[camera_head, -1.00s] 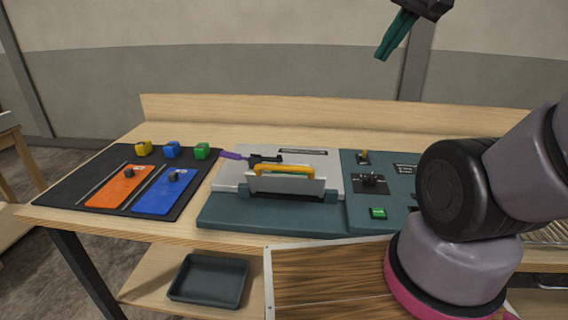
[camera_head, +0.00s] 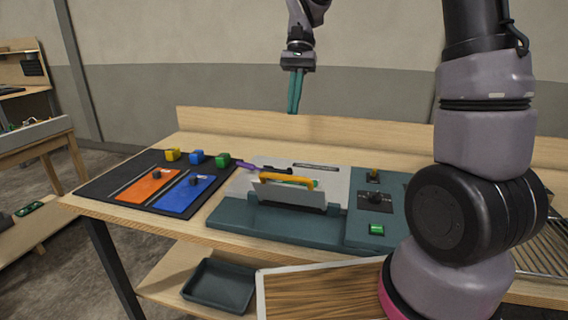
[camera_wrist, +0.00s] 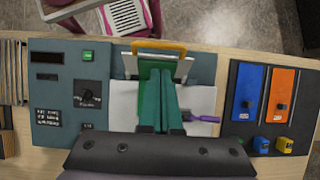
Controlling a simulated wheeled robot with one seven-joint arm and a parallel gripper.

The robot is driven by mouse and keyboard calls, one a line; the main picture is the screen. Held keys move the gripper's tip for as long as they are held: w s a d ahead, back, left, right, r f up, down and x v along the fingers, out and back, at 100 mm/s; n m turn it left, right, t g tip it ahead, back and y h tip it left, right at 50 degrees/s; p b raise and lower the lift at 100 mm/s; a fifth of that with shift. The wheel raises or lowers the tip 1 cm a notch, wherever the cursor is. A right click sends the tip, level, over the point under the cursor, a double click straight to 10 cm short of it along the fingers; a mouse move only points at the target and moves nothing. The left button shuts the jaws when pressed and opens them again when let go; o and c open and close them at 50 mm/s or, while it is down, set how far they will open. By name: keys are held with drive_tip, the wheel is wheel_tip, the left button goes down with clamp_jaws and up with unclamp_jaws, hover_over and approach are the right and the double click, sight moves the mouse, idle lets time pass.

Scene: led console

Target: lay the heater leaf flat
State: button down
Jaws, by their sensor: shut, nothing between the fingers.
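The heater leaf (camera_head: 290,194) is a pale grey plate with a yellow handle (camera_head: 288,179) along its top edge. It stands up, tilted, at the front of the light grey plate (camera_head: 248,184) on the teal console. In the wrist view the leaf (camera_wrist: 152,62) and its handle (camera_wrist: 160,46) show beyond my fingertips. My gripper (camera_head: 295,108) is shut and empty, its green fingers pointing down, well above the console. In the wrist view the fingers (camera_wrist: 160,85) lie together and hide part of the plate.
A purple-handled tool (camera_head: 262,168) lies at the plate's back left. The console's right panel has a knob (camera_head: 375,197) and a green button (camera_head: 377,230). Left is a black mat with orange (camera_head: 150,184) and blue (camera_head: 186,193) sliders and several coloured blocks. An empty dark tray (camera_head: 219,284) sits below.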

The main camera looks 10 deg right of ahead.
hover_over(286, 185)
wheel_tip(286, 185, down, 12)
drive_tip(key=shift+f, duration=0.25)
idle(0.3)
